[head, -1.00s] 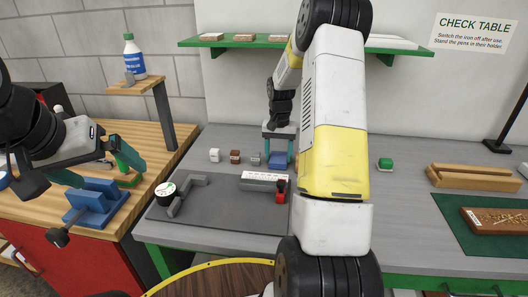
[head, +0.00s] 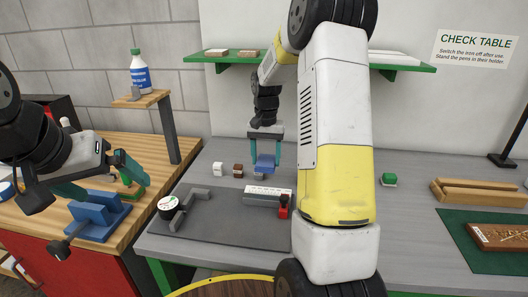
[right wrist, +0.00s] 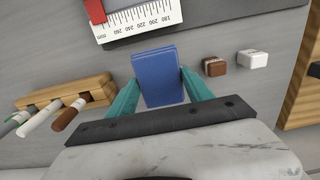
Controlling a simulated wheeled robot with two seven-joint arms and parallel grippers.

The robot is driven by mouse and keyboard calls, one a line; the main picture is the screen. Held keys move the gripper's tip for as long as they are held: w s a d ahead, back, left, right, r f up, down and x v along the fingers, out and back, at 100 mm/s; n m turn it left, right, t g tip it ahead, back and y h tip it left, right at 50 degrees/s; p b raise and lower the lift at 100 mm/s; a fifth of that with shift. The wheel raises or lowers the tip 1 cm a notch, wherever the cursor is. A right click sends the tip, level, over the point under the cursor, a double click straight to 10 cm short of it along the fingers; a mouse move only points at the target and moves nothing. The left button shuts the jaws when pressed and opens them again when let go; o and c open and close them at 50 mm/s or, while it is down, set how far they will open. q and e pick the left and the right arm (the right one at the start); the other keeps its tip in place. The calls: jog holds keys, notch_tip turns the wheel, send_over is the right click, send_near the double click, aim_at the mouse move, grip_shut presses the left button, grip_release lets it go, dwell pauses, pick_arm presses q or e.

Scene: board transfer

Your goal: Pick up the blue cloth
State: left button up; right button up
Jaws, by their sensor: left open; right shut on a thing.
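The blue cloth (head: 265,164) is a small folded pad, held just above the grey table in the head view. In the right wrist view the cloth (right wrist: 159,75) lies between the two teal fingers. My right gripper (head: 266,158) is shut on it, one finger at each side. My left gripper (head: 113,188) is open and empty above the wooden bench at the left, over a blue vise (head: 97,214).
A white block (head: 217,169) and a brown block (head: 238,171) stand left of the cloth. A wooden pen holder (right wrist: 92,88) is close by. The green-edged shelf (head: 217,59) hangs behind.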

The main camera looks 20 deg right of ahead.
jog(key=s+a, duration=0.1)
jog(key=a, duration=0.3)
jog(key=s+a, duration=0.1)
jog(key=a, duration=0.3)
jog(key=s+a, duration=0.1)
jog(key=a, duration=0.4)
jog(key=shift+a, duration=0.1)
jog(key=o, duration=0.7)
jog(key=shift+s, duration=0.1)
jog(key=c, duration=0.4)
